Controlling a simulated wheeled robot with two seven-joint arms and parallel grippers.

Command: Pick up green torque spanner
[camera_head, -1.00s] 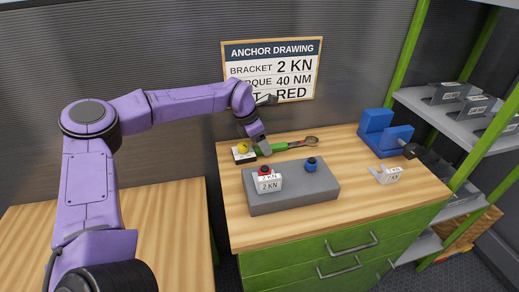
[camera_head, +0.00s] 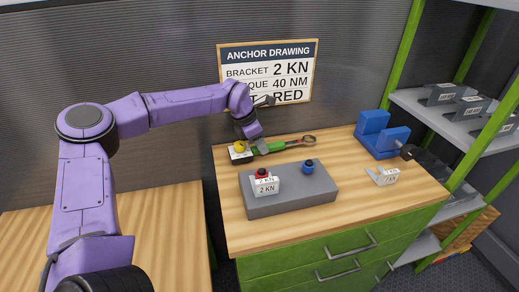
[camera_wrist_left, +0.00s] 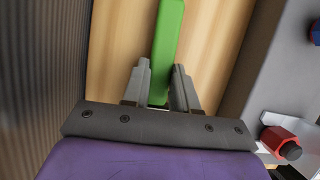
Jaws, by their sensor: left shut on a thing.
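The green torque spanner (camera_head: 275,146) lies toward the back of the workbench, behind the grey block, its ring end pointing right. My left gripper (camera_head: 259,146) is at the left part of its green handle. In the left wrist view the green handle (camera_wrist_left: 168,50) runs down between the two fingers, and my left gripper (camera_wrist_left: 159,90) is shut on it. Whether the spanner is lifted off the bench is hard to tell. My right gripper is not in view.
A grey block (camera_head: 290,200) carries a red-topped 2 KN bracket (camera_head: 265,185) and a blue knob (camera_head: 308,167). A yellow-topped piece (camera_head: 240,149) stands just left of my gripper. A blue vice (camera_head: 385,135) and a loose bracket (camera_head: 382,176) are at the right.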

